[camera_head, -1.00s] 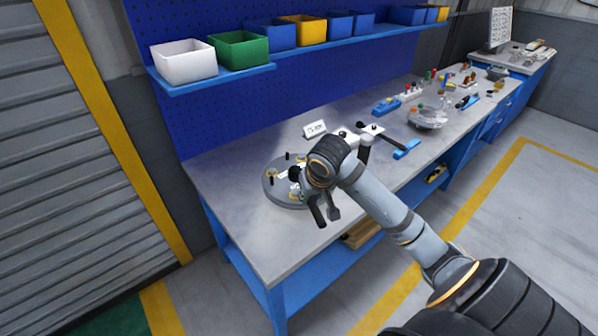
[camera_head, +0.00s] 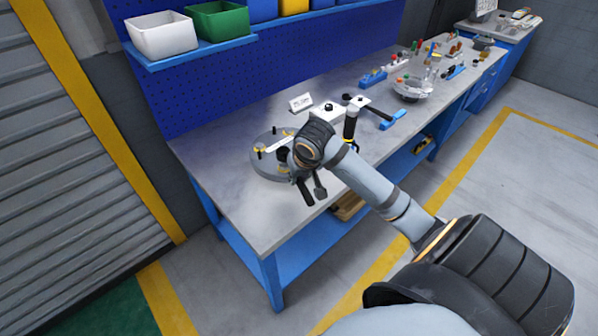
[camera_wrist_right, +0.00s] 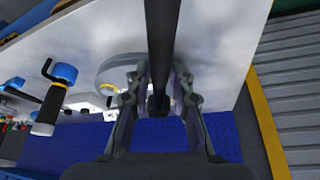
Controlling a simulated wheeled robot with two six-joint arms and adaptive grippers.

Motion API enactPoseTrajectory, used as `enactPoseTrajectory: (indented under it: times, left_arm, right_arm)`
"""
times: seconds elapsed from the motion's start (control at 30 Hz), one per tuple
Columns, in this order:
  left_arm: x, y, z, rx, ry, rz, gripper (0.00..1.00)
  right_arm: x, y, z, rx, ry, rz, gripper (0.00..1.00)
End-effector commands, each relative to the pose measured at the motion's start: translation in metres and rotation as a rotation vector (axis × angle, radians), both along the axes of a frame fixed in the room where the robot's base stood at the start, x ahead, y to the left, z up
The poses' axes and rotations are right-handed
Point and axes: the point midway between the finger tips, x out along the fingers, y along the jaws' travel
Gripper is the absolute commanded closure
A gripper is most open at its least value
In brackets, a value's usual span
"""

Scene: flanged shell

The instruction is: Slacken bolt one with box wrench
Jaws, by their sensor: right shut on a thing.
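The flanged shell, a round grey disc (camera_head: 258,165), sits near the left end of the bench, with short dark bolt-like posts (camera_head: 259,149) around its top. I cannot tell which is bolt one. My right gripper (camera_head: 312,190) is beside the shell, on its front right. In the right wrist view the fingers (camera_wrist_right: 160,100) are shut on a long dark bar (camera_wrist_right: 163,40), which looks like the box wrench's handle. The bar runs out of the top of that view, so its ring end is not seen there. The disc (camera_wrist_right: 108,72) shows beside the fingers. My left gripper is not in view.
A black-handled tool (camera_head: 350,125) stands upright by a white bracket. A blue-ended tool (camera_head: 393,119) lies to its right. A small white sign (camera_head: 301,102) stands behind. Bins (camera_head: 162,36) sit on the shelf. The bench's front left corner (camera_head: 260,225) is clear.

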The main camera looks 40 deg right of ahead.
Motion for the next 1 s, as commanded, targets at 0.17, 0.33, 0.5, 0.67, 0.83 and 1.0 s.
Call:
enactPoseTrajectory:
  times: [0.17,0.33,0.5,0.67,0.83,1.0]
  left_arm:
    - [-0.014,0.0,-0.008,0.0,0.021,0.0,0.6]
    - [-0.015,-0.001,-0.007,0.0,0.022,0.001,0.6]
    - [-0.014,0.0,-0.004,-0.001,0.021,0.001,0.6]
    - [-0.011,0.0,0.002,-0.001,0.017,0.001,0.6]
    - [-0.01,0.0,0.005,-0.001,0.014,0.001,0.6]
    - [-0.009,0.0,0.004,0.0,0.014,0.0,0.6]
  right_arm:
    - [0.0,0.0,-0.015,0.001,-0.002,0.002,1.0]
    - [0.0,0.0,-0.013,0.0,-0.002,0.001,1.0]
    - [0.0,0.0,-0.012,0.0,-0.002,0.001,1.0]
    - [0.0,0.0,-0.011,-0.001,-0.001,0.001,1.0]
    - [0.0,0.0,-0.013,0.0,-0.002,0.001,1.0]
    - [0.0,0.0,-0.013,0.0,-0.002,0.001,1.0]
